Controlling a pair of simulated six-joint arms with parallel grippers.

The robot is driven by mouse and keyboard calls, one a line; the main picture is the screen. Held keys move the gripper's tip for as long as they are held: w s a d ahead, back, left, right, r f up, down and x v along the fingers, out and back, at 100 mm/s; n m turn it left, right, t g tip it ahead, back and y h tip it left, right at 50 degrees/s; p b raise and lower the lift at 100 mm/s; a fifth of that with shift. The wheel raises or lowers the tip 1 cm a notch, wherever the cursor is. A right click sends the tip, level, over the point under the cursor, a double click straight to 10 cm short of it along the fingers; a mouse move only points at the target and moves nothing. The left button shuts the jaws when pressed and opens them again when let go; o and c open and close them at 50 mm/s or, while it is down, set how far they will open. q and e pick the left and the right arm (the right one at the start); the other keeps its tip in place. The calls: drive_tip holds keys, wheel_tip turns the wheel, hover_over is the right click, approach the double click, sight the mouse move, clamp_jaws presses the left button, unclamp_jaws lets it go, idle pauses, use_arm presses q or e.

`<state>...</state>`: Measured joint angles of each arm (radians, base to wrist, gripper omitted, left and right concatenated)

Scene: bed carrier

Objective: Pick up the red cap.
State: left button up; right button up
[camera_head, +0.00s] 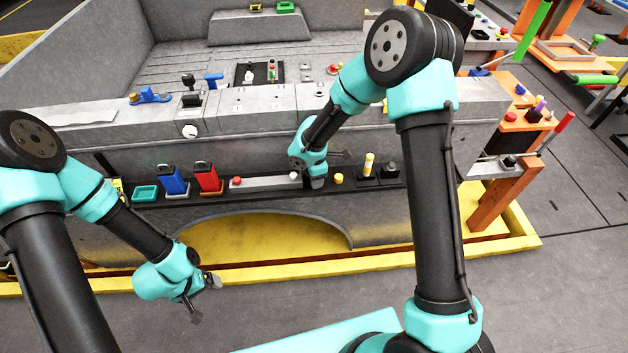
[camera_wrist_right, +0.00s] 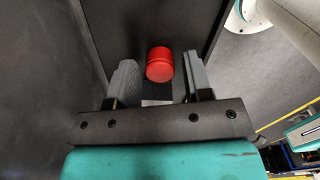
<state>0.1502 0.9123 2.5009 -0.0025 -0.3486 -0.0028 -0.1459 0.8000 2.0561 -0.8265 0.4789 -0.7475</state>
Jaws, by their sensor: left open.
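In the right wrist view, a red cap (camera_wrist_right: 160,64), short and round, lies between the two fingers of my right gripper (camera_wrist_right: 160,82). The fingers are apart, with a gap on each side of the cap. In the head view my right gripper (camera_head: 317,182) is low at the dark shelf along the carrier's side. My left gripper (camera_head: 203,296) is open and empty, in front of the yellow base edge.
The shelf also holds a blue block (camera_head: 173,180), a red block (camera_head: 208,178), a green tray (camera_head: 145,193), a pale strip (camera_head: 265,183) and a yellow peg (camera_head: 369,164). The grey carrier wall (camera_head: 250,150) stands behind. Floor in front is clear.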

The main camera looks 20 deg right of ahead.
drive_tip(key=c, duration=0.7)
drive_tip(key=shift+r, duration=0.85)
wheel_tip(320, 180, up, 2)
drive_tip(key=s+a, duration=0.2)
drive_tip(key=s, duration=0.5)
drive_tip(key=s+a+r, duration=0.1)
drive_tip(key=s+a, duration=0.1)
drive_tip(key=s, duration=0.6)
drive_tip(key=shift+s+a+r, duration=0.2)
drive_tip(key=shift+s+a, duration=0.05)
drive_tip(key=shift+w, duration=0.1)
